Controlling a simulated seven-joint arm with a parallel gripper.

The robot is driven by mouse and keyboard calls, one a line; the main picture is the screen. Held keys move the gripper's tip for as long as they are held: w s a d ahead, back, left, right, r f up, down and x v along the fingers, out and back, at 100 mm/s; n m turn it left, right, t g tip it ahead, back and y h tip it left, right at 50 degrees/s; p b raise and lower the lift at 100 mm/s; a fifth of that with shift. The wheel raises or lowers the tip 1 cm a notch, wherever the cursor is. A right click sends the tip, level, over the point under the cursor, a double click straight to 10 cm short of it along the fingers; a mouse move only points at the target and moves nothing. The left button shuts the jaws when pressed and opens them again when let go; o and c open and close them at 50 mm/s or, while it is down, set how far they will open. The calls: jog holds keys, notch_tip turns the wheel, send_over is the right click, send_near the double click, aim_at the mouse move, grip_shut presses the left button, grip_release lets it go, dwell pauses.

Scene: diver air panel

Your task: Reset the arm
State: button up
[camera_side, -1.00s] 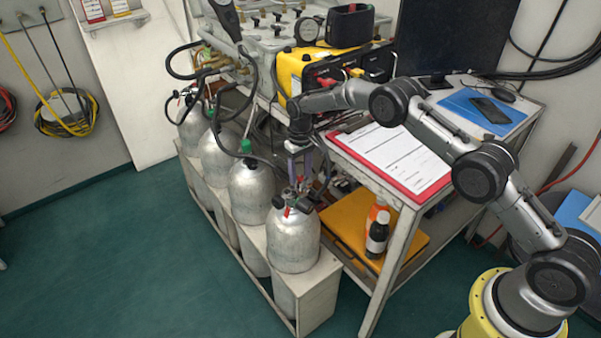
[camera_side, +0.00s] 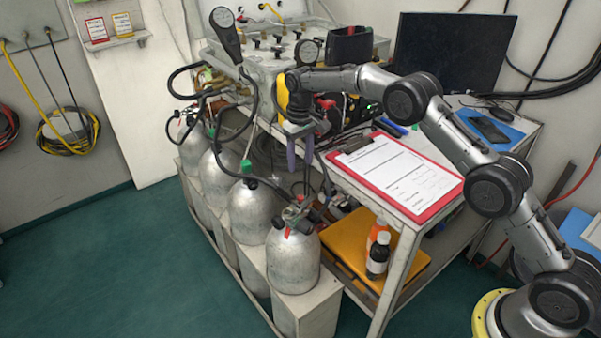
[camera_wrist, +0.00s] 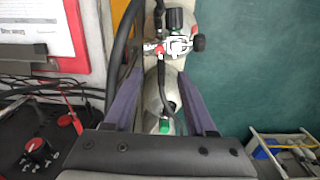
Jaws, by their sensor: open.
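My gripper (camera_side: 300,168) is open and empty, fingers pointing down, in the air above and behind the valve of the front cylinder. In the wrist view its two purple fingers (camera_wrist: 161,75) stand apart, with nothing held between them. The front silver cylinder (camera_side: 293,262) stands upright with its valve (camera_side: 297,214) on top. In the wrist view a valve with a black knob (camera_wrist: 178,43) shows beyond the fingertips, and a green fitting (camera_wrist: 166,126) shows between the fingers, nearer the palm.
Several silver cylinders stand in a row, the second one (camera_side: 250,212) behind the front one. Black hoses (camera_side: 253,100) loop near my gripper. A red clipboard (camera_side: 396,176) lies on the bench to the right, below my arm. A monitor (camera_side: 452,52) stands behind. Green floor (camera_side: 110,270) is clear at left.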

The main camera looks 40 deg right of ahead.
jog(key=shift+r, duration=0.65)
